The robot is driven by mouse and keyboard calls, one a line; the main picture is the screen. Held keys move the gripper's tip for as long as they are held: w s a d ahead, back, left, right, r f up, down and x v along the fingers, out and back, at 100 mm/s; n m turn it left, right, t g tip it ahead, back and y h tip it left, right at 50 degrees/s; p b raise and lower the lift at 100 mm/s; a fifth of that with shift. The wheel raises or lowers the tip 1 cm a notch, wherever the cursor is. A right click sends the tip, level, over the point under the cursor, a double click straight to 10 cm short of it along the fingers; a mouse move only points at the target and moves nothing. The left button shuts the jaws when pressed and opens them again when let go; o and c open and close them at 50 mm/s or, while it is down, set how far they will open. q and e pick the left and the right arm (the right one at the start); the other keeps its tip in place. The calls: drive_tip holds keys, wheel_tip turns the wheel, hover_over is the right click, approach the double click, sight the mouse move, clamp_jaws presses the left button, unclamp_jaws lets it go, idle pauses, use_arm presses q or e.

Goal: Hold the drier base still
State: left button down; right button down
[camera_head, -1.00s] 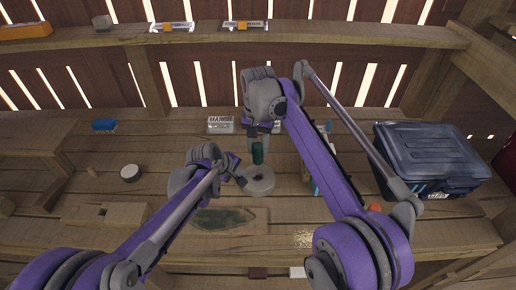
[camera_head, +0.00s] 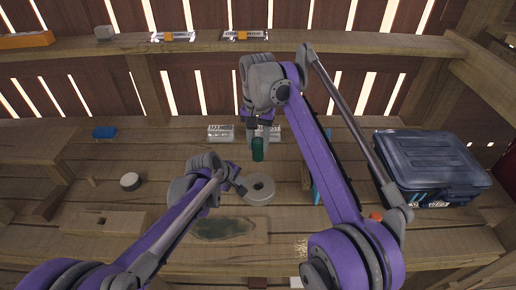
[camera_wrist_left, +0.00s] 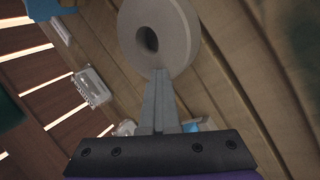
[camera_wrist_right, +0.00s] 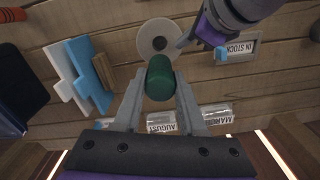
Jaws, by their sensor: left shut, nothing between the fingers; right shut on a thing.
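The drier base, a pale grey disc with a round hole (camera_head: 268,197), lies flat on the wooden bench; it also shows in the left wrist view (camera_wrist_left: 181,22) and the right wrist view (camera_wrist_right: 159,26). My left gripper (camera_head: 241,187) is shut and empty, its fingertips at the disc's near rim in the left wrist view (camera_wrist_left: 160,72). They look to be touching it, but contact is not certain. My right gripper (camera_head: 258,138) is shut on a dark green cylinder (camera_head: 257,150), held above and behind the base. The cylinder is clear of the hole.
A blue-grey lidded bin (camera_head: 430,160) stands at the right. Clear labelled packs (camera_head: 220,133) lie behind the base. Blue-and-white pieces (camera_wrist_right: 88,72) lie to its right in the head view. A small round tin (camera_head: 130,181) sits left; bench around it is free.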

drive_tip(key=shift+r, duration=0.5)
use_arm(q)
drive_tip(key=shift+r, duration=0.1)
use_arm(e)
drive_tip(key=shift+r, duration=0.1)
